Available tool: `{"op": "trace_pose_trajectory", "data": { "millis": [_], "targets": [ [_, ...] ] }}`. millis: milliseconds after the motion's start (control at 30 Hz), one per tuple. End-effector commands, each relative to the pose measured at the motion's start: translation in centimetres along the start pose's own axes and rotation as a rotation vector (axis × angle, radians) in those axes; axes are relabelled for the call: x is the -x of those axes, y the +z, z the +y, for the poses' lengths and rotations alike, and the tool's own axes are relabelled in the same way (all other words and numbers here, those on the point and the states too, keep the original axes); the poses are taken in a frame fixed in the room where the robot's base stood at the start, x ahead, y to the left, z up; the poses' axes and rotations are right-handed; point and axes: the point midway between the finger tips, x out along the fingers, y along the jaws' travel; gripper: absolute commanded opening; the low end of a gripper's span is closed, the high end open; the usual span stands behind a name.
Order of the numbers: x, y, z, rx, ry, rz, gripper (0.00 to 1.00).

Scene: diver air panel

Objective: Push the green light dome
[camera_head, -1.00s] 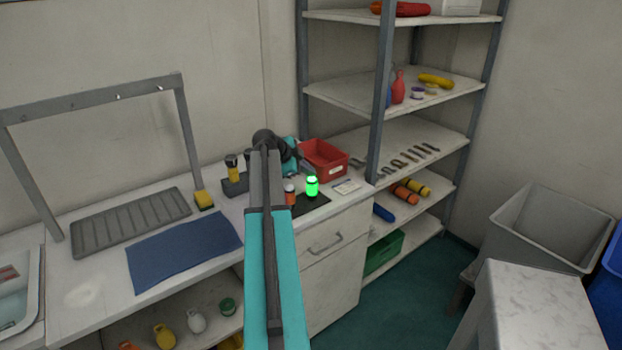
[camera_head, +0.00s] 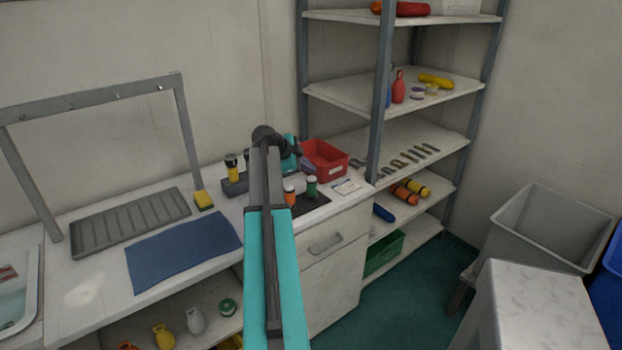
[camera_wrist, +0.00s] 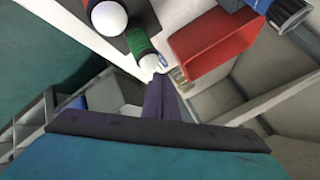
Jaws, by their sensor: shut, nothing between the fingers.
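The green light (camera_head: 311,190) stands upright on a dark mat at the right end of the counter. Its pale dome on top is unlit. In the wrist view the green light (camera_wrist: 139,43) shows its white dome (camera_wrist: 149,64) close to my fingertips. My gripper (camera_wrist: 161,84) is shut and empty, its dark fingers together. In the head view my gripper (camera_head: 308,164) is just above and behind the dome, partly hidden by my arm. I cannot tell whether the fingertips touch the dome.
An orange light (camera_head: 290,196) with a white dome stands just left of the green one. A red bin (camera_head: 325,164) is behind, and a small card (camera_head: 346,187) lies to the right. A shelf post (camera_head: 380,100) rises nearby. A blue mat (camera_head: 183,252) lies left.

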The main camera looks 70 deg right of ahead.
Motion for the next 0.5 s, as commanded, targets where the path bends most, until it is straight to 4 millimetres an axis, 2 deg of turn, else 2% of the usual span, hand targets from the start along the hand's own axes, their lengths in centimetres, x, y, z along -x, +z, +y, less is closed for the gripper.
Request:
{"op": "trace_pose_trajectory", "data": {
  "millis": [500],
  "targets": [
    [0.87,-0.59,-0.68,0.001,-0.001,0.000,0.00]
  ]
}}
